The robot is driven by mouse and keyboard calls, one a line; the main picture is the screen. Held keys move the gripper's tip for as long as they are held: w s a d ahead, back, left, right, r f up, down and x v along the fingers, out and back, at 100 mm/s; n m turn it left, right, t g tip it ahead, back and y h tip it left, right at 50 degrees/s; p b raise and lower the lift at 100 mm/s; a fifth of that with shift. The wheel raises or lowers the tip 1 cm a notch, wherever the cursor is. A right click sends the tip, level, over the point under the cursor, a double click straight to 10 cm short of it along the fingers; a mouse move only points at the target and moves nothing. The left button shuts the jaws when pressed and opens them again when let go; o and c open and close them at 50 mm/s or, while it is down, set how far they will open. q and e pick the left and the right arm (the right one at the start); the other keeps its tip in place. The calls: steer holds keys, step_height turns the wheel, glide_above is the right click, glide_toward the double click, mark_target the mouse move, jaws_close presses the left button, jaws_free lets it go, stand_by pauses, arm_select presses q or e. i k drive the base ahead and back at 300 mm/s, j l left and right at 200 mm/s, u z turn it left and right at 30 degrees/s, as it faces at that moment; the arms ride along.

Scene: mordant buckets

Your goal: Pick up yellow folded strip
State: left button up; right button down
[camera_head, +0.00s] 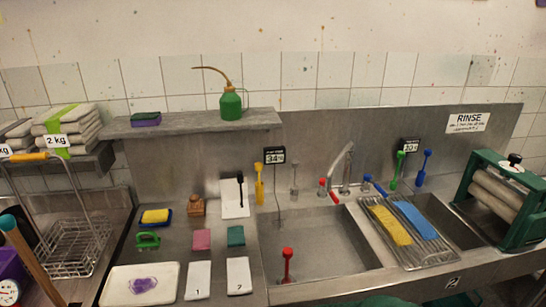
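A yellow strip (390,225) lies flat and lengthwise on a wire draining rack (442,261) at the right of the sink. A blue strip (415,219) lies beside it on the right. I cannot tell from here how the yellow strip is folded. Neither my left nor my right gripper can be made out in the head view.
The sink basin (322,262) lies left of the rack, with a tap (345,165) behind it. A green roller wringer (505,198) stands at the right. Blue (423,168) and green (398,170) upright tools stand behind the rack. A red-topped tool (287,265) stands at the sink's front.

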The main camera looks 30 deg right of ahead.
mark_target(391, 226)
steer(key=z, duration=1.8)
